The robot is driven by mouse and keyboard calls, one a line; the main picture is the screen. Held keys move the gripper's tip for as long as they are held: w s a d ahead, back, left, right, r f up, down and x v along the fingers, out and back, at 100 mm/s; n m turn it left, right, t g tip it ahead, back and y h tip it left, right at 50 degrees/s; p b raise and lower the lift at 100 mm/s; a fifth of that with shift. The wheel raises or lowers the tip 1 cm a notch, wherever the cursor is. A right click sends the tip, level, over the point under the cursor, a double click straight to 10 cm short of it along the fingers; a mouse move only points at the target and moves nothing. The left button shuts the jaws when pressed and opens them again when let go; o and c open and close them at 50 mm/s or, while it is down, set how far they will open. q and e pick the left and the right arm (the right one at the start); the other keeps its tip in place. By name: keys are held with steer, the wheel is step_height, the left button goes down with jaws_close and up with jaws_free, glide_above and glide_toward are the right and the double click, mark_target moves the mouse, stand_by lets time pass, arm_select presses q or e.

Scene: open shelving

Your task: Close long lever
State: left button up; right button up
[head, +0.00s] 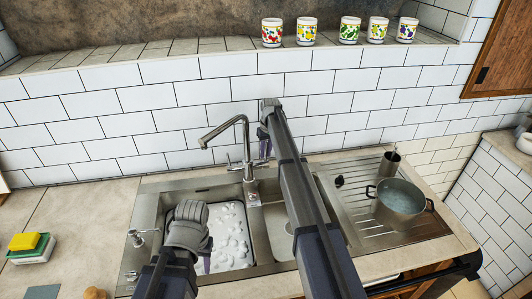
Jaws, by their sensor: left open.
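A metal tap (243,150) with a tall bent spout stands behind the sink, its spout end pointing left. A small lever sticks out at the left of its base (234,166); the right side of the base is close to my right arm, and I cannot make out a long lever clearly. My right gripper (264,149) is at the end of the raised arm, by the wall tiles, right of the spout. Its finger points down and its opening is not clear. My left gripper (207,260) is open over the left basin, in front of and apart from the tap.
The left basin (155,215) holds white foam. A pot (400,204) and a metal cup (390,163) stand on the drainboard at right. A soap dispenser (137,238) is at the left rim. Sponges (28,246) lie on the left counter. Several patterned cups (306,31) line the ledge.

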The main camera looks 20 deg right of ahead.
steer(key=shift+o, duration=1.3)
steer(key=shift+r, duration=0.1)
steer(key=r+p, duration=0.7)
steer(key=shift+s+d+r+p, duration=0.25)
steer(key=shift+s+r+p, duration=0.05)
steer(key=shift+r+p, duration=0.1)
steer(key=shift+f, duration=0.1)
